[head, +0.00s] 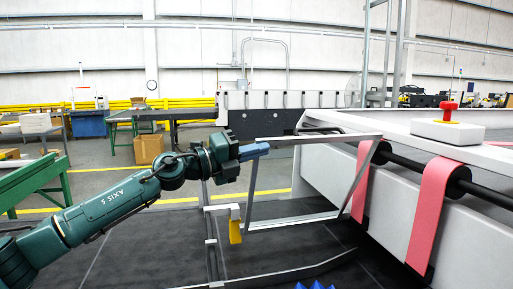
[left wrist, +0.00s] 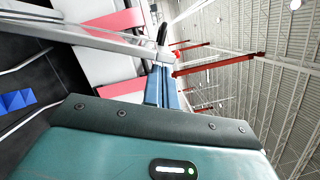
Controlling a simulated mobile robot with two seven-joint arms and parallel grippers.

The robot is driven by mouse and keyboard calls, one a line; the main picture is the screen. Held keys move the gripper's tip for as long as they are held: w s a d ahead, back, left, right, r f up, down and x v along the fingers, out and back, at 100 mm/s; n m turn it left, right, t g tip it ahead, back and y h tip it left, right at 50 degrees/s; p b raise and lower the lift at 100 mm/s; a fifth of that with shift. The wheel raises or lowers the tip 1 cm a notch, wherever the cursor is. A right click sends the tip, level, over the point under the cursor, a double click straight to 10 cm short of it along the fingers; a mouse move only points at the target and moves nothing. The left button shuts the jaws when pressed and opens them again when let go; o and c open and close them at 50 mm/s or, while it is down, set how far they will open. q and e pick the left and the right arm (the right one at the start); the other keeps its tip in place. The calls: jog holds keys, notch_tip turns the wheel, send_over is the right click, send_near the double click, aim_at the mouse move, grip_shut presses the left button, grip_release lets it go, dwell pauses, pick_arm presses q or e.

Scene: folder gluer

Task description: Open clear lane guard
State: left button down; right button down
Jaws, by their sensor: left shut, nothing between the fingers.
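The clear lane guard is a see-through panel in a thin grey metal frame (head: 318,139), standing out from the left end of the white machine in the head view. Its frame bar also crosses the upper left of the left wrist view (left wrist: 95,40). My left gripper (head: 255,150) has its blue fingers closed together, at the frame's upper left corner. The fingers (left wrist: 161,86) show beside the bar in the left wrist view; I cannot tell whether they touch it. My right gripper is not in view.
The white machine (head: 325,175) fills the right side, with pink-red belts (head: 432,205) on a black roller and a red stop button (head: 449,108) on top. A yellow tag (head: 235,226) hangs on a thin rail below the gripper. Blue pointed shapes (head: 316,285) lie at the bottom edge.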

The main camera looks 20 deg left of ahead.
pick_arm(q)
jog(key=shift+w+r, duration=0.1)
dwell(0.3)
jog(key=w+a+r+n, duration=0.3)
jog(key=w+a, duration=0.2)
jog(key=w, duration=0.3)
jog(key=shift+a+r+y, duration=0.2)
jog(key=shift+r+y, duration=0.1)
jog(key=shift+r, duration=0.1)
jog(key=shift+s+f, duration=0.1)
jog(key=shift+s, duration=0.05)
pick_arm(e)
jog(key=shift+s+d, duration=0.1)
